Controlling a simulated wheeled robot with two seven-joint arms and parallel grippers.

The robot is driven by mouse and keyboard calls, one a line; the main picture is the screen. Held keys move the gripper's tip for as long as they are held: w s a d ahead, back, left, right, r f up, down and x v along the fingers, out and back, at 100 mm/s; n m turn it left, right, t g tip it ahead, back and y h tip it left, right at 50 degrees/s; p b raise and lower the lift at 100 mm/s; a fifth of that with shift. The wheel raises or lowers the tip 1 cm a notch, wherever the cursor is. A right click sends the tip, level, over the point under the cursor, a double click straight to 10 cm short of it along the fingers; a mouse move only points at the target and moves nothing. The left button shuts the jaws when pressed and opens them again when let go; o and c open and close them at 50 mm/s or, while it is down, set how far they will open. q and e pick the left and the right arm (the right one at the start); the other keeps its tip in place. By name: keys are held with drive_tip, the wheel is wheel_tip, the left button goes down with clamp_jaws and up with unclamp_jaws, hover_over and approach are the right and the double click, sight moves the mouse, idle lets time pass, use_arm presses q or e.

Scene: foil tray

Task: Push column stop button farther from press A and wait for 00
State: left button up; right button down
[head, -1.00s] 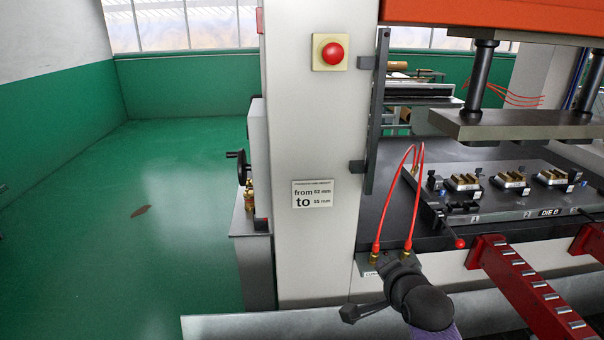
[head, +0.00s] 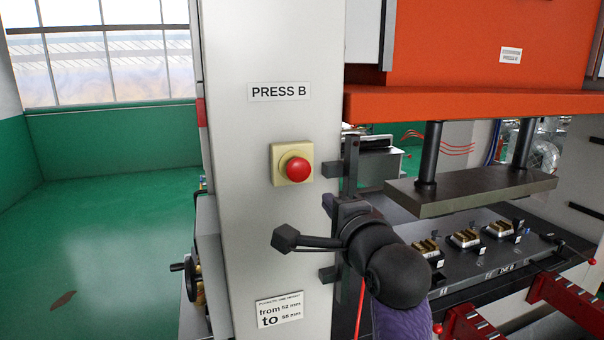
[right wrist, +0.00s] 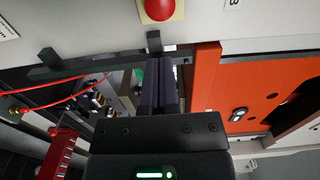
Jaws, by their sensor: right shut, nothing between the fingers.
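A red stop button (head: 294,168) on a square yellowish base is fixed to the light grey column (head: 240,215), below a "PRESS B" sign (head: 278,92). The red button also shows at the top edge of the right wrist view (right wrist: 159,8), partly cut off. My right gripper (head: 348,208) is below and to the right of the button in the head view, apart from it. Its dark fingers (right wrist: 158,68) are shut and empty in the right wrist view. My left gripper is not in view. No 00 readout can be made out.
A black bracket (head: 350,165) juts from the column's right side, close to my right gripper. The orange press body (head: 470,45) and its raised platen (head: 470,192) stand at right. A dimension notice (head: 279,309) is lower on the column. Green floor (head: 110,250) is open at left.

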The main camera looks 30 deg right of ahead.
sight(301, 167)
drive_tip(key=p+x, duration=0.3)
drive_tip(key=x, duration=0.9)
drive_tip(key=shift+w+d+p, duration=0.1)
drive_tip(key=shift+w+p, duration=0.1)
drive_tip(key=shift+p, duration=0.2)
drive_tip(key=shift+w+d, duration=0.1)
drive_tip(key=shift+w, duration=0.2)
drive_tip(key=shift+w+d, duration=0.15)
drive_tip(key=shift+w, duration=0.55)
drive_tip(key=shift+s+r, duration=0.15)
drive_tip(key=shift+r, duration=0.1)
drive_tip(key=shift+r, duration=0.15)
